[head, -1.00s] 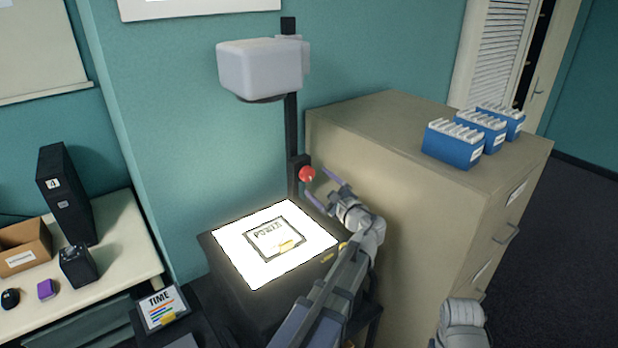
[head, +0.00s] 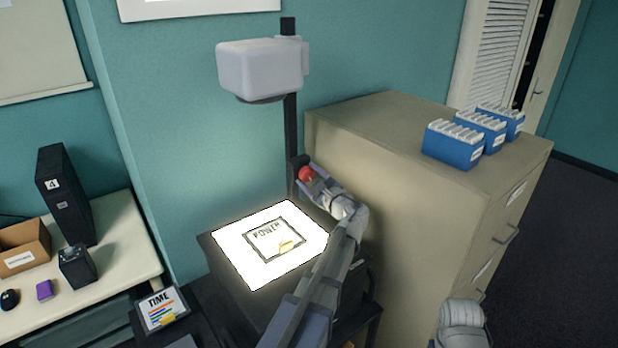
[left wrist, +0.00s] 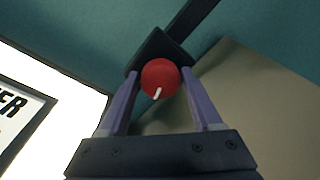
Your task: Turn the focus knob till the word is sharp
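The red focus knob (head: 306,174) is on the dark post of the overhead projector (head: 260,70). In the left wrist view the round red knob (left wrist: 160,77) has a white mark pointing down and slightly left. My left gripper (head: 308,182) is at the knob. In the left wrist view its two purple fingers (left wrist: 161,82) stand open on either side of the knob, with narrow gaps showing. A framed sheet (head: 275,240) with the word POWER lies on the lit stage (head: 236,262). The projected word is not in view. My right gripper is not in view.
A beige cabinet (head: 400,180) stands close to the right of the knob, with blue file boxes (head: 455,145) on top. At left, a white table (head: 120,250) holds a black tower (head: 66,200) and a cardboard box (head: 22,258). A TIME card (head: 160,308) stands in front.

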